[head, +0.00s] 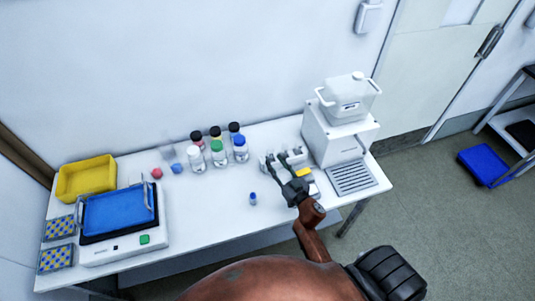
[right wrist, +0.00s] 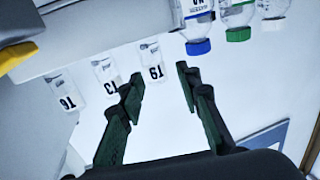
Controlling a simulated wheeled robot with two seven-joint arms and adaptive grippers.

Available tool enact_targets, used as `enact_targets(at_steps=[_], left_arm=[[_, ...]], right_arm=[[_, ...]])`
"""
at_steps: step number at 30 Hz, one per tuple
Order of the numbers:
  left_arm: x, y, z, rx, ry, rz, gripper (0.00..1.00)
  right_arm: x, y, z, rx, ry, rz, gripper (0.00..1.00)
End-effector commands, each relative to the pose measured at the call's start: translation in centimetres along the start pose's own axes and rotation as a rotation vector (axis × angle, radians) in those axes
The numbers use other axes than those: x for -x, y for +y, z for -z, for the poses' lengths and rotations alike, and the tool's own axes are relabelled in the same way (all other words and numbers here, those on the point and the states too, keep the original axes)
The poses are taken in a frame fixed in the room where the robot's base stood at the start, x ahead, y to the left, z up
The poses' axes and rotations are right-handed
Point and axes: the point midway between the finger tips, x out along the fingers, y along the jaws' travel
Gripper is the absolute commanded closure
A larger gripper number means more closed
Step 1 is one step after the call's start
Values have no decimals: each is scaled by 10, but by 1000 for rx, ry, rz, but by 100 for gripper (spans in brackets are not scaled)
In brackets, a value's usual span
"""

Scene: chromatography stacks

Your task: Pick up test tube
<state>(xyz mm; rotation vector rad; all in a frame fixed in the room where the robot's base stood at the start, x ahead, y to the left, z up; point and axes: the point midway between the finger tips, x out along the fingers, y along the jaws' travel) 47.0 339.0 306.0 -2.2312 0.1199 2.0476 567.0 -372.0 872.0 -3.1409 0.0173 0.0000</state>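Several clear test tubes with black labels hang in a row from a white rack (head: 302,151). In the right wrist view they show as a left tube (right wrist: 67,92), a middle tube (right wrist: 108,76) and a right tube (right wrist: 151,58), with labels upside down. My right gripper (head: 280,163) is at the front of this row in the head view. In the right wrist view its fingers (right wrist: 160,82) are spread, with the right tube just beyond and between the tips. I cannot tell whether they touch it. My left gripper is not in view.
Bottles with green (head: 218,146) and blue (head: 239,141) caps stand left of the rack. A small blue-capped vial (head: 253,200) stands in front. A white machine (head: 335,140) is at right. A blue-topped device (head: 118,212) and yellow tray (head: 87,181) are at left. The middle table is mostly clear.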

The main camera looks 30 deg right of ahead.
Motion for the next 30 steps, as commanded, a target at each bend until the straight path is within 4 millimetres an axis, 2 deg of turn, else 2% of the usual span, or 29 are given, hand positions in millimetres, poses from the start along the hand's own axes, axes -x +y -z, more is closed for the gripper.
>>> enact_targets(at_steps=[6, 9, 15, 22, 25, 30], left_arm=[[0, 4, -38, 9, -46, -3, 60], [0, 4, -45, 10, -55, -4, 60], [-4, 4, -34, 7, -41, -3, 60], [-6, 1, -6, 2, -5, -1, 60], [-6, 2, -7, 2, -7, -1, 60], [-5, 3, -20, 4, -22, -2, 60]], right_arm=[[-14, 14, 0, 0, 0, -26, 69], [-27, 15, 0, 0, 1, -30, 69], [-53, 16, 0, 0, 0, -32, 69], [-60, 15, 0, 1, -1, -31, 69], [-60, 14, 0, 1, -1, -30, 69], [-60, 14, 0, 1, -1, -29, 81]])
